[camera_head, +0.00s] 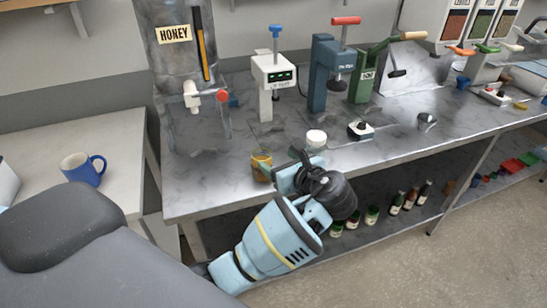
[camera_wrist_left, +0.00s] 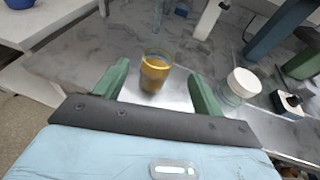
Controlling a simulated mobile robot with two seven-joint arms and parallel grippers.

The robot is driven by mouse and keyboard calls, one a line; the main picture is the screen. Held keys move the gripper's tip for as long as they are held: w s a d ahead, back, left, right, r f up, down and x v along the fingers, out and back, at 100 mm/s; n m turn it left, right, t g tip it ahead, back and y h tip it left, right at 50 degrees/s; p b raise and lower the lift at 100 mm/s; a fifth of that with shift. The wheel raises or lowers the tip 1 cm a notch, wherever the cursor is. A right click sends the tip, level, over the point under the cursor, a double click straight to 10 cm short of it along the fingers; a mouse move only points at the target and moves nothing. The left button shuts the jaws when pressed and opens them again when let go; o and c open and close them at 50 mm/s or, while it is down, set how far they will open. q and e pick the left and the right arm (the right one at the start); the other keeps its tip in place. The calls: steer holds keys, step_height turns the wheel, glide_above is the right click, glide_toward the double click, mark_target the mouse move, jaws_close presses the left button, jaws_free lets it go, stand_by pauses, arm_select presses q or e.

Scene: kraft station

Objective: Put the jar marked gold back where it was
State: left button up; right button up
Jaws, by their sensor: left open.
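A small open glass jar with golden-amber contents (camera_head: 261,168) stands upright near the front edge of the steel counter. No gold marking can be read on it. In the left wrist view the same jar (camera_wrist_left: 154,73) appears between my two green fingers, with a gap on both sides. My left gripper (camera_wrist_left: 158,69) is open and empty. In the head view my left gripper (camera_head: 284,170) is just right of the jar. A clear jar with a white lid (camera_head: 316,139) stands further right; it also shows in the left wrist view (camera_wrist_left: 242,84). My right gripper is out of view.
The HONEY dispenser (camera_head: 193,97) stands at the back left of the counter (camera_head: 205,190). A white device with a display (camera_head: 274,76), a blue press (camera_head: 326,80) and a green press (camera_head: 364,82) stand behind. A small black-knobbed box (camera_head: 360,130) is to the right. Bottles (camera_head: 395,203) are below.

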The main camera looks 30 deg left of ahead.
arm_select(q)
steer(key=shift+d+f, duration=0.1)
steer(key=s+d+f+n+h, duration=0.1)
steer(key=s+f+n+h, duration=0.2)
steer(key=f, duration=0.6)
steer(key=s+d+f+n+t+h, duration=0.1)
steer(key=s+d+f+n+h, duration=0.15)
steer(key=s+f, duration=0.4)
steer(key=s+d+f+n+h, duration=0.1)
steer(key=s+f+h, duration=0.25)
steer(key=f, duration=0.65)
steer(key=s+f+n+h, duration=0.2)
steer(key=s+n+h, duration=0.1)
steer(key=s+n, duration=0.4)
steer(key=s+d+f+n+t+h, duration=0.1)
steer(key=s+f+n+h, duration=0.1)
steer(key=s+n, duration=0.6)
steer(key=s+f, duration=0.1)
steer(key=s, duration=0.3)
steer(key=shift+f+h, duration=0.15)
steer(key=shift+h, duration=0.25)
